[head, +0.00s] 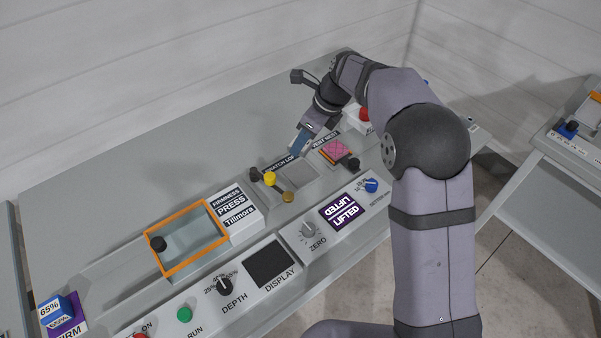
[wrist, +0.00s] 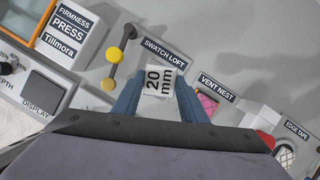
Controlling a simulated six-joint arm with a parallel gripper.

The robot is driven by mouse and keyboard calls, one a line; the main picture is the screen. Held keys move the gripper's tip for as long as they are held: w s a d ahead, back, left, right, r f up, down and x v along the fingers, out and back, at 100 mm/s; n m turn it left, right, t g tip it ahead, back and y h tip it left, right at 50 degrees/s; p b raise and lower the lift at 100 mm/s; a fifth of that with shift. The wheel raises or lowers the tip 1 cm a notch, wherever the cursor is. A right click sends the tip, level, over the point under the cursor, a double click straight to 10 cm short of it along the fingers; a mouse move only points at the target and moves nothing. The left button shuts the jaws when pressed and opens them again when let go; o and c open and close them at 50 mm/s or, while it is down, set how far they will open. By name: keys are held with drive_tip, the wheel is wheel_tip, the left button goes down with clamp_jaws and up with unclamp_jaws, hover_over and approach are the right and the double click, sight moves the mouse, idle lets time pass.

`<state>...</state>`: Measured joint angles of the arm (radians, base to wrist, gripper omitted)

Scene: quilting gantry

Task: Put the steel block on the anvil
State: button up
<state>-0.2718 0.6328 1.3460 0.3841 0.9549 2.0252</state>
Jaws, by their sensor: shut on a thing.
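My gripper (wrist: 156,58) is shut on a small pale block marked "20 mm" (wrist: 160,82), held between its two blue fingers in the wrist view. In the head view my gripper (head: 301,143) is over the far side of the SWATCH LOFT station, and I cannot make out the block there. The SWATCH LOFT label (wrist: 165,52) lies just beyond the block in the wrist view. A flat grey plate (head: 299,178) lies in front of that label, beside a brass foot (head: 288,197) and a yellow knob (head: 270,178). No part is marked as the anvil.
An orange-framed press tray (head: 176,212) and a white PRESS box (head: 233,213) stand to the left. A pink pad (head: 336,150) lies in the VENT NEST at right. Control panels line the front edge. The back of the table is clear.

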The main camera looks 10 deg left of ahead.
sight(298, 172)
drive_tip(key=shift+f+p, duration=0.5)
drive_tip(key=shift+f, duration=4.4)
drive_tip(key=shift+f, duration=0.15)
drive_tip(key=o, duration=1.4)
drive_tip(key=shift+c, duration=0.2)
drive_tip(key=b+v, duration=0.1)
drive_tip(key=v, duration=1.1)
drive_tip(key=shift+s, duration=0.1)
drive_tip(key=s+d+f+n+h, duration=0.1)
drive_tip(key=s+d+f+n, duration=0.1)
drive_tip(key=s+d+n, duration=0.4)
drive_tip(key=s+d+f+n+g+h, duration=0.1)
drive_tip(key=s+d+n, duration=0.5)
drive_tip(key=s, duration=0.6)
drive_tip(key=s+d+f+n+h, duration=0.2)
drive_tip(key=s+d+n, duration=0.4)
drive_tip(key=s+n, duration=0.3)
drive_tip(key=shift+s+f+n+g, duration=0.3)
drive_tip(key=shift+f+n, duration=0.3)
drive_tip(key=shift+f, duration=0.2)
